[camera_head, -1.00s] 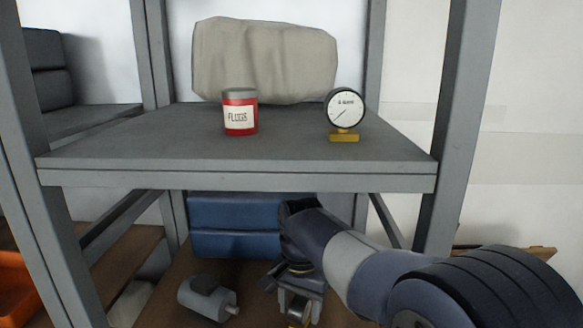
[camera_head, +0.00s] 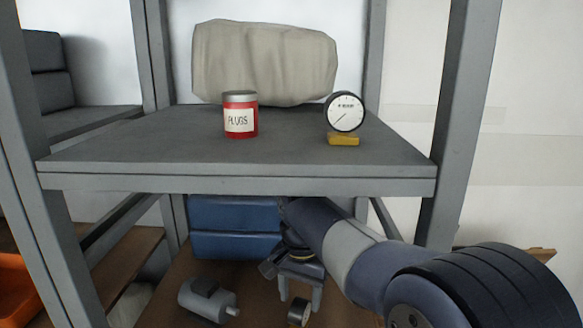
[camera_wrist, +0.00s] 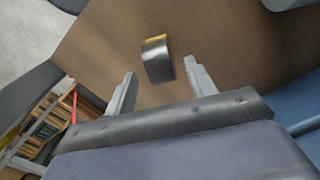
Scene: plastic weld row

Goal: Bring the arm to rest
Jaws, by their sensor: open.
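My gripper (camera_head: 299,297) is open and empty, below the grey shelf board and over the brown lower board. My arm reaches in from the lower right, under the shelf's front edge.
The grey shelf (camera_head: 120,160) holds a red can labelled PLUGS (camera_head: 240,116), a dial gauge on a yellow base (camera_head: 345,112) and a beige sack (camera_head: 265,62). Below are a grey motor-like part (camera_head: 205,299) and blue stacked bins (camera_head: 235,228). Grey posts (camera_head: 465,120) stand either side.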

